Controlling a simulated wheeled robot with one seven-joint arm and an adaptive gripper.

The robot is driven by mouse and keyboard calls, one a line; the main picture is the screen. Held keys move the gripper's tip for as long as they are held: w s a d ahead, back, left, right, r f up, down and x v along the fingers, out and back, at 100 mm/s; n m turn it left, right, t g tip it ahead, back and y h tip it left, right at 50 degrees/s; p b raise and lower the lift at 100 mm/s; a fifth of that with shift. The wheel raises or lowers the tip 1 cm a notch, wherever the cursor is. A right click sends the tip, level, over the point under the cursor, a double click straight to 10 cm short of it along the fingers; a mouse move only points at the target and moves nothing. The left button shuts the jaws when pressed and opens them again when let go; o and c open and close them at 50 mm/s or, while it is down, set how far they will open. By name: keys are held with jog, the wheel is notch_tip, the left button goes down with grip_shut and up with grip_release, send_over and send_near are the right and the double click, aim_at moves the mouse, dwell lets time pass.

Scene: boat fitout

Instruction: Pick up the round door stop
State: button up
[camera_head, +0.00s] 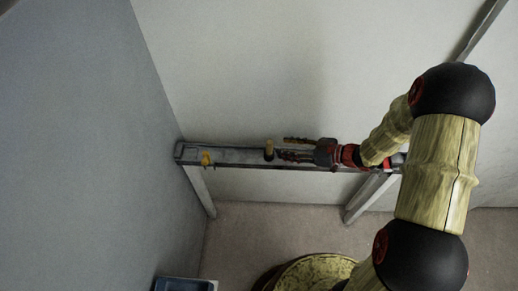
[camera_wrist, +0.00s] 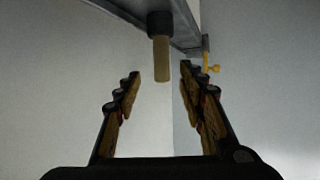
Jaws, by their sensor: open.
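The round door stop (camera_head: 269,147) appears to be the small upright cylinder with a pale tan body and a dark base on the narrow grey ledge (camera_head: 235,156). In the wrist view the door stop (camera_wrist: 161,58) shows upside down, its dark base against the ledge (camera_wrist: 110,13) at the top. My gripper (camera_head: 286,149) is open and empty, just right of the door stop in the head view, fingers pointing at it. In the wrist view my fingertips (camera_wrist: 161,72) lie on either side of its tan end, which seems just beyond them. No contact shows.
A small yellow fitting (camera_head: 207,158) sits near the ledge's left end; it also shows in the wrist view (camera_wrist: 211,69). A pale wall rises behind the ledge and a grey wall (camera_head: 90,130) stands left. A round yellowish object (camera_head: 315,272) and a blue-grey bin (camera_head: 185,285) are below.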

aim_at(269, 146)
jog(key=b+x, duration=0.3)
jog(key=x, duration=0.4)
jog(key=shift+a, duration=0.35)
grip_shut()
dwell(0.7)
